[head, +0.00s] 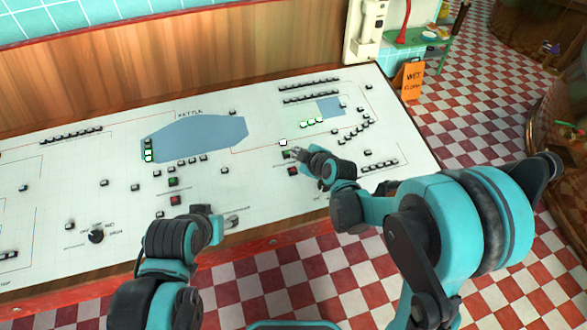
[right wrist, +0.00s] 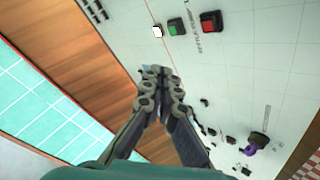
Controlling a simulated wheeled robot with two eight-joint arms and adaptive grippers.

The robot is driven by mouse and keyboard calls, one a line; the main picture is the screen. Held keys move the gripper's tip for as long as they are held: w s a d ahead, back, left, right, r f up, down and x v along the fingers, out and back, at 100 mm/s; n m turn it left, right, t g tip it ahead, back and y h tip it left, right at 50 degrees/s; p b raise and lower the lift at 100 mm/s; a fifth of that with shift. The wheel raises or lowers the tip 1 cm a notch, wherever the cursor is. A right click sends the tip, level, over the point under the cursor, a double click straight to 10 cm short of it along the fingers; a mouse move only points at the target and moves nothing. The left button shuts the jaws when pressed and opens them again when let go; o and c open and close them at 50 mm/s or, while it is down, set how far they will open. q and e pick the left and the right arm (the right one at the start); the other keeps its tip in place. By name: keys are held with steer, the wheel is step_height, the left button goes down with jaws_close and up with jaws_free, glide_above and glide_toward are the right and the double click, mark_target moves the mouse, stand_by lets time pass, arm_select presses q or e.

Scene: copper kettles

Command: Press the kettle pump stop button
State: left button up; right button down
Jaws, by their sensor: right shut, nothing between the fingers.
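The kettle pump's red button (right wrist: 211,22) sits in a black square housing at the top of the right wrist view, beside a green button (right wrist: 178,26) and a label that seems to read "kettle pump". In the head view the red button (head: 292,171) lies just below the green one (head: 288,153). My right gripper (head: 297,153) is shut and empty, its tips close to the green button; I cannot tell if they touch it. In the right wrist view its fingers (right wrist: 160,88) appear below the buttons. My left gripper (head: 222,217) is over the panel's front edge; its finger opening is unclear.
The white control panel (head: 255,185) slopes under both arms. It carries a blue kettle outline (head: 195,137), a lit white lamp (head: 283,142), another red button (head: 175,200) and green button (head: 173,182), and a black knob (head: 96,236). A wooden wall (head: 180,60) rises behind.

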mark_target(293, 170)
steer(key=shift+w+a+f+b, duration=0.1)
steer(key=shift+w+f+b, duration=0.2)
steer(key=shift+f+b, duration=1)
steer(key=shift+w+a+f+b, duration=0.1)
steer(key=shift+w+f+b, duration=0.15)
steer(key=shift+f+b, duration=1.1)
steer(key=shift+w+a+f+b, duration=0.1)
steer(key=shift+w+f+b, duration=0.2)
steer(key=shift+f+b, duration=1)
steer(key=shift+f+p, duration=0.35)
steer(key=shift+p, duration=0.15)
steer(key=shift+f, duration=0.1)
steer(key=shift+w+f+b, duration=0.1)
steer(key=shift+f+b, duration=0.2)
steer(key=shift+b, duration=0.15)
steer(key=shift+f+b, duration=0.35)
steer(key=shift+r, duration=0.15)
steer(key=shift+r+p, duration=0.55)
steer(key=shift+r, duration=0.1)
steer(key=shift+r, duration=0.1)
